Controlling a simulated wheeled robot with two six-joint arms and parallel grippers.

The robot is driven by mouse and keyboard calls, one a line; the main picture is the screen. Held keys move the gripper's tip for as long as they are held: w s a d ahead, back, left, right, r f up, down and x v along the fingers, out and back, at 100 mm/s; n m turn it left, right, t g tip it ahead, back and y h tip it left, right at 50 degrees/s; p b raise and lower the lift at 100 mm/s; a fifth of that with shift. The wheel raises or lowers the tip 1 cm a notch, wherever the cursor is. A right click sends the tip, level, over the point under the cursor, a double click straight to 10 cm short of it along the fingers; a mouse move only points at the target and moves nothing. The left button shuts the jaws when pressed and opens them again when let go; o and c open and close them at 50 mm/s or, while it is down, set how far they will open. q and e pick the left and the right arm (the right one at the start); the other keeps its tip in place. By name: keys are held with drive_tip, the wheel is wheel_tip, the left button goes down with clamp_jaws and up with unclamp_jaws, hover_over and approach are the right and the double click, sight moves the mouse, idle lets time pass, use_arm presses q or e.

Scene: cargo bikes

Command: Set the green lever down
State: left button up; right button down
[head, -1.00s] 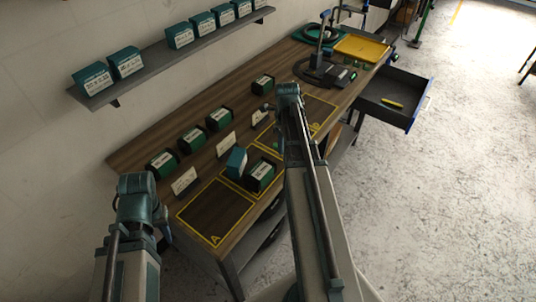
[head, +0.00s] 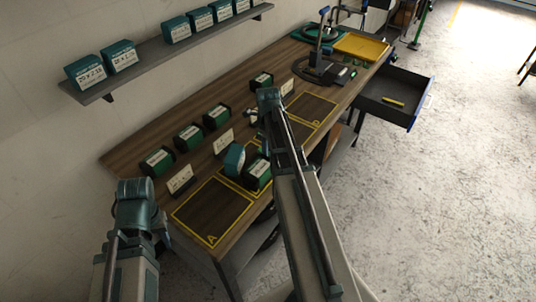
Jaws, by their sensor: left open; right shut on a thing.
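My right arm reaches over the workbench (head: 150,147), and its gripper (head: 252,113) is small and dark above the row of green bins and cards. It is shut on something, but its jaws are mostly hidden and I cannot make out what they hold. No green lever shows clearly. A small green piece (head: 353,73) lies near the far stand, too small to identify. My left gripper (head: 161,238) is open and low at the bench's near left end, partly hidden by its own arm.
Green labelled bins (head: 157,161) stand along the back. Another bin (head: 257,173) stands beside a rounded teal shape (head: 234,158). The yellow-outlined area A (head: 212,210) is bare. A yellow tray (head: 360,46) and an open drawer (head: 393,99) are at the far end.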

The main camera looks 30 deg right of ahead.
drive_tip(key=shift+r, duration=0.1)
drive_tip(key=shift+f, duration=0.25)
drive_tip(key=c, duration=1)
unclamp_jaws()
drive_tip(key=shift+r, duration=0.1)
drive_tip(key=shift+r, duration=0.15)
wheel_tip(320, 180, up, 12)
drive_tip(key=p, duration=1.2)
